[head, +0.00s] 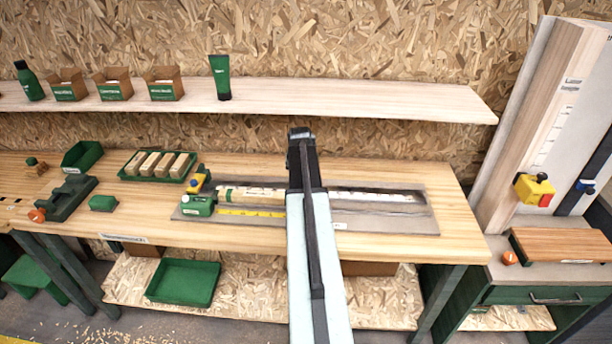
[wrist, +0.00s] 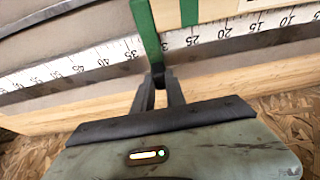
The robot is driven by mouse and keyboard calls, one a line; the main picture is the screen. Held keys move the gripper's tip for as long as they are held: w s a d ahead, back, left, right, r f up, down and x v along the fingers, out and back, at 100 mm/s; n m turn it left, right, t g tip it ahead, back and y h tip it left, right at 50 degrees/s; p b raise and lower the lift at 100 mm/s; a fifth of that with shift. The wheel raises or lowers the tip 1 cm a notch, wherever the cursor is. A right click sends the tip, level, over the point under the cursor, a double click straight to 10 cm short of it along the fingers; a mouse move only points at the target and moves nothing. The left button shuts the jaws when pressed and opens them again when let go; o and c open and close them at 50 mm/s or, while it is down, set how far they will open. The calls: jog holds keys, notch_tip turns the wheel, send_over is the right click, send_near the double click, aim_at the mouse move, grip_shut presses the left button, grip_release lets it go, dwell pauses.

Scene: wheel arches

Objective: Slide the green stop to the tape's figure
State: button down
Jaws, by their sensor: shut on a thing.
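The green stop (wrist: 147,30) shows in the wrist view as an upright green piece crossing the numbered scale (wrist: 100,55). My gripper (wrist: 158,74) is shut on its lower end. A pale wooden bar with a shorter green band (wrist: 189,12) lies beyond the scale. In the head view my arm hides the gripper and the held stop. A yellow tape (head: 250,212) lies on the grey plate (head: 390,222), left of my arm; its figure is too small to read.
A green tray of wooden blocks (head: 128,171) stands further left. A shelf (head: 350,97) runs behind. The bench (head: 450,195) is clear right of the plate.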

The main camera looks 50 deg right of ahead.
jog(key=shift+w+a, duration=0.1)
jog(key=shift+w, duration=0.2)
jog(key=c, duration=1.4)
grip_release()
jog(key=shift+o, duration=0.2)
jog(key=shift+s+r, duration=0.1)
jog(key=shift+s, duration=0.1)
jog(key=p+v, duration=0.7)
jog(key=shift+r, duration=0.3)
